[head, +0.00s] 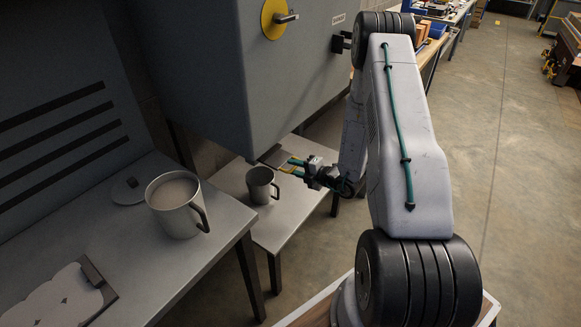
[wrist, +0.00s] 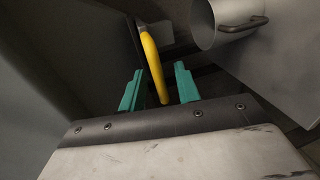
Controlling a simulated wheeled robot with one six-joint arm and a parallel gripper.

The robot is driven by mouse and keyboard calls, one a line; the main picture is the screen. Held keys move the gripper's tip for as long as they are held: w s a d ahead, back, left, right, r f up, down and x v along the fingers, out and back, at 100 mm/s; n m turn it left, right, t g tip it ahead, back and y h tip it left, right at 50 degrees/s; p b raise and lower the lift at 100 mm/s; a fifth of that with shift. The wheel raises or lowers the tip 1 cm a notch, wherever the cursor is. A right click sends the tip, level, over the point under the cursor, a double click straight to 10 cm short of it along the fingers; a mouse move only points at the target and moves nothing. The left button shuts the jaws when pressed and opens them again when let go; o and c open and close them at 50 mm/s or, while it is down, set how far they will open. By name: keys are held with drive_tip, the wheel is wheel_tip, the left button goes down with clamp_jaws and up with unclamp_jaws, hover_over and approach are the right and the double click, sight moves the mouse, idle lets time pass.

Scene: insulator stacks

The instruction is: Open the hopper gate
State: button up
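The grey hopper (head: 215,70) hangs at the upper left of the head view. A yellow bar handle (wrist: 153,66), which I take to be the gate's, is under it; in the head view it shows small at the hopper's lower edge (head: 287,171). My gripper (wrist: 159,68) is open, with one teal finger on each side of the yellow handle and a visible gap to each. In the head view my gripper (head: 288,170) is just below the hopper's lower corner. The gate plate is mostly hidden by the hopper.
A dark mug (head: 260,184) stands on a low table (head: 280,225) below the hopper, close to my gripper; a mug also shows in the wrist view (wrist: 206,24). A larger grey mug (head: 176,204) stands on the left bench (head: 200,262).

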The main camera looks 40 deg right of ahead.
drive_tip(key=shift+x, duration=1.2)
